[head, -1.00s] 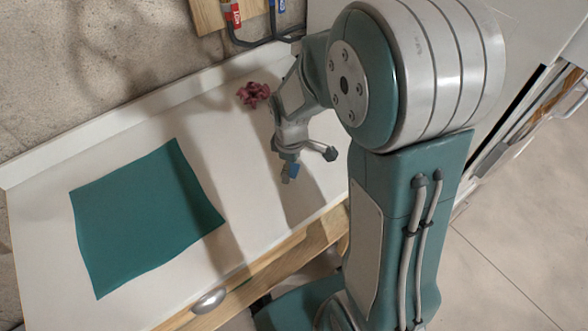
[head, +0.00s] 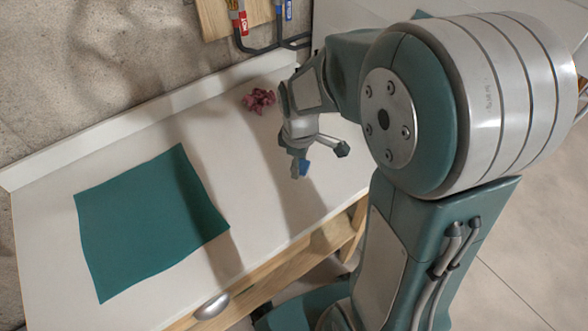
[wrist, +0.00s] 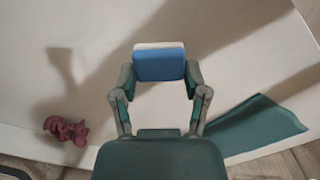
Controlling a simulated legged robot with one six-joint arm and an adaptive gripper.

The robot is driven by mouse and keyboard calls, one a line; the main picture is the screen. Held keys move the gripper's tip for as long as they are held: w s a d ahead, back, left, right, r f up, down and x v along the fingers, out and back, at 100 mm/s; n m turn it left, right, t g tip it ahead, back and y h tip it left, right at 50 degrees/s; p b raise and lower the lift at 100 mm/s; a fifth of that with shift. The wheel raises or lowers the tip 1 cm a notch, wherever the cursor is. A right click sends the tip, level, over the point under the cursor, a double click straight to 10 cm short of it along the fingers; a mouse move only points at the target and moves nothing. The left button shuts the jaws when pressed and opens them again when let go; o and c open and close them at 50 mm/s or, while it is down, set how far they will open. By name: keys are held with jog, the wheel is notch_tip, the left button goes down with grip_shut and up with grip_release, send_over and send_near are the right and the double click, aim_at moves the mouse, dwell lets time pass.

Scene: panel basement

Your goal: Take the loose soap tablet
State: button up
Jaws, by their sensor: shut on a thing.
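The soap tablet (wrist: 159,63) is a small block, blue with a whitish upper edge, in the wrist view. My gripper (wrist: 160,80) is shut on it, with one finger against each side. In the head view the blue of the tablet (head: 304,168) shows at the tip of my gripper (head: 315,158), partly hidden by a finger. The gripper is over the white worktop, and the gap beneath the tablet is hard to judge.
A teal cloth (head: 148,222) lies flat on the white worktop (head: 235,135), left of my gripper. A crumpled dark red thing (head: 258,100) lies near the back edge. A wooden board (head: 232,15) with red and blue handled tools is on the wall. The worktop between cloth and gripper is clear.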

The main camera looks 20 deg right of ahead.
jog(key=s+d+r, duration=0.8)
jog(key=d, duration=0.2)
jog(key=shift+r, duration=0.25)
